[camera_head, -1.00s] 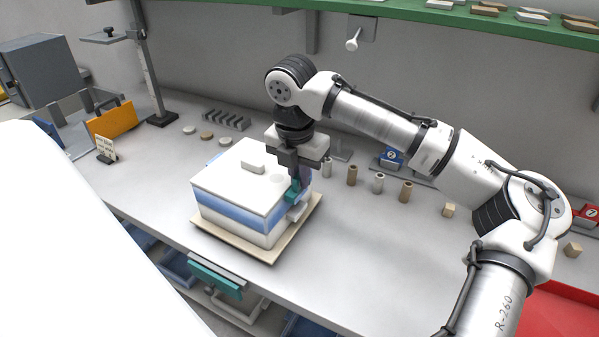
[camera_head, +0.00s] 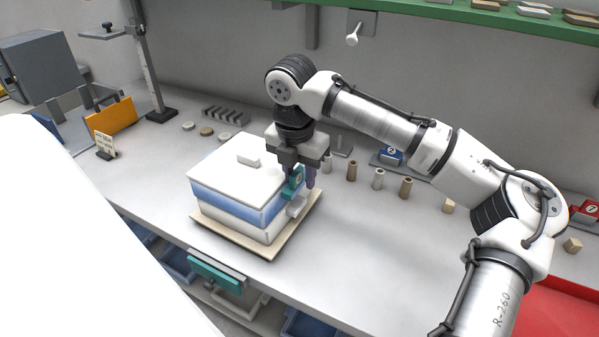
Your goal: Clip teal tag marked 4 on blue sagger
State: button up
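The blue sagger (camera_head: 232,204) is a white box with a blue band and a white lid (camera_head: 235,172). It sits on a tan board (camera_head: 262,252) on the bench. The teal tag (camera_head: 293,183), with a dark mark I cannot read clearly, stands upright at the sagger's right corner, above a small white ledge (camera_head: 297,206). My gripper (camera_head: 301,179) points down at this corner. Its fingers look parted, one beside the tag and one to its right. Whether the tag touches the sagger or a finger is hidden.
Several small cylinders (camera_head: 378,179) stand right of the sagger. A blue block marked 2 (camera_head: 390,157) is behind them. Small discs (camera_head: 206,131) and a grey rack (camera_head: 226,116) lie behind the sagger. A green shelf (camera_head: 440,12) hangs above.

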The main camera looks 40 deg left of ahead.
jog(key=shift+r, duration=0.1)
notch_tip(320, 180, up, 14)
jog(key=s, duration=0.1)
jog(key=shift+s+d+f+b, duration=0.15)
jog(key=shift+s+f+b, duration=0.05)
jog(key=shift+s+b, duration=0.2)
